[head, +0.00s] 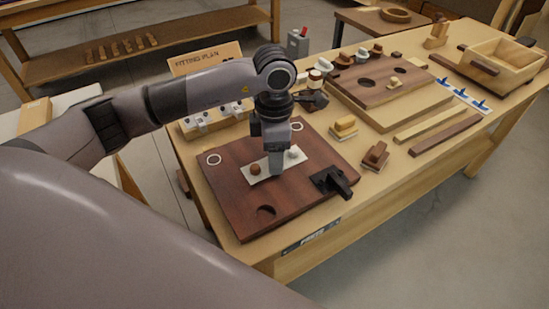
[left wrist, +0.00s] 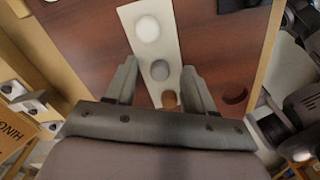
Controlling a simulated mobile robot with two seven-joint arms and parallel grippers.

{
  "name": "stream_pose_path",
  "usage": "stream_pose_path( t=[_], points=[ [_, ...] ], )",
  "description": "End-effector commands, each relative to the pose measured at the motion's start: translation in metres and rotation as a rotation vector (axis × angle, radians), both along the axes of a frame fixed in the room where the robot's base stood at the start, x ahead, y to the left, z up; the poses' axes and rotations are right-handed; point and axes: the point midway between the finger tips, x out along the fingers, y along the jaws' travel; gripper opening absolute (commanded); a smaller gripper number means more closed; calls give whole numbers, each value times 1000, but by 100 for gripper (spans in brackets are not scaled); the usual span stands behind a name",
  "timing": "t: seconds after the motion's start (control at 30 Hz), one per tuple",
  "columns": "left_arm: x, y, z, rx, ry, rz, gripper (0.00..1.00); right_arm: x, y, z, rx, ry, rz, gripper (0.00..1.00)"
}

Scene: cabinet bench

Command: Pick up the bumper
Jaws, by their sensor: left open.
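A white strip (head: 273,164) lies on the dark brown board (head: 225,197). The strip carries a row of small round bumpers: a white bumper (left wrist: 148,28), a grey bumper (left wrist: 159,70) and a brown bumper (left wrist: 169,99). The brown bumper (head: 254,169) and the white bumper (head: 292,153) also show in the head view, on either side of my gripper, which hides the grey one. My left gripper (head: 275,172) points down over the strip's middle. In the left wrist view its open fingers (left wrist: 159,82) stand on either side of the strip, with nothing gripped. My right gripper is out of view.
A black clamp (head: 333,181) sits at the board's right edge. White hinges (head: 203,123) lie behind the board. A block with a yellow top (head: 344,128), a brown block (head: 376,155) and a thicker board with holes (head: 387,85) stand to the right. The front right bench top is clear.

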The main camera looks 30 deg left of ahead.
Motion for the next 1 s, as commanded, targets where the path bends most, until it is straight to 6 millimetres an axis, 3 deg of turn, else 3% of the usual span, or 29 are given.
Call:
stream_pose_path(
  t=[0.13, 0.27, 0.73, 0.87, 1.0],
  points=[
    [0, 0, 0, 0, 0, 0, 50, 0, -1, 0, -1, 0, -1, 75],
    [0, 0, 0, -1, -1, 0, 8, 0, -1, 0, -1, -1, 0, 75],
    [1, 0, 4, -1, -2, 0, 7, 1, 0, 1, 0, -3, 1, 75],
    [1, -1, 15, -2, -3, 0, 7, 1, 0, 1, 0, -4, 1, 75],
    [1, 0, 38, -2, -5, 0, 7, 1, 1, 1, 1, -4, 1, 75]
  ],
)
